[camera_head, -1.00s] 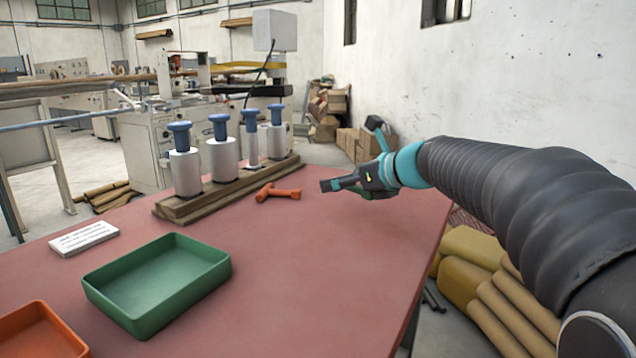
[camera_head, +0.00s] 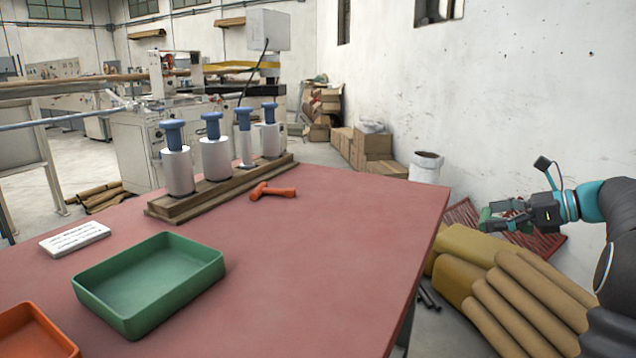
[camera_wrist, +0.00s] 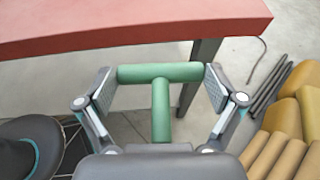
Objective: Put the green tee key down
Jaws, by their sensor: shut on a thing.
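My gripper (camera_head: 489,216) is off the right side of the red table, above the tan rolls. It is shut on the green tee key (camera_wrist: 160,108). In the wrist view the key's crossbar spans between the two finger pads and its stem points back toward the palm. In the head view only a small green part of the key (camera_head: 485,215) shows at the fingertips. The red table (camera_head: 330,250) is apart from the key; its edge lies ahead in the wrist view (camera_wrist: 130,35).
A green tray (camera_head: 150,285) and an orange tray (camera_head: 35,335) stand on the table. An orange tee key (camera_head: 272,191) lies before a wooden rack (camera_head: 220,192) of blue-topped cylinders. A white card (camera_head: 75,238) lies at left. The table's right half is clear. Tan rolls (camera_head: 515,305) lie beside it.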

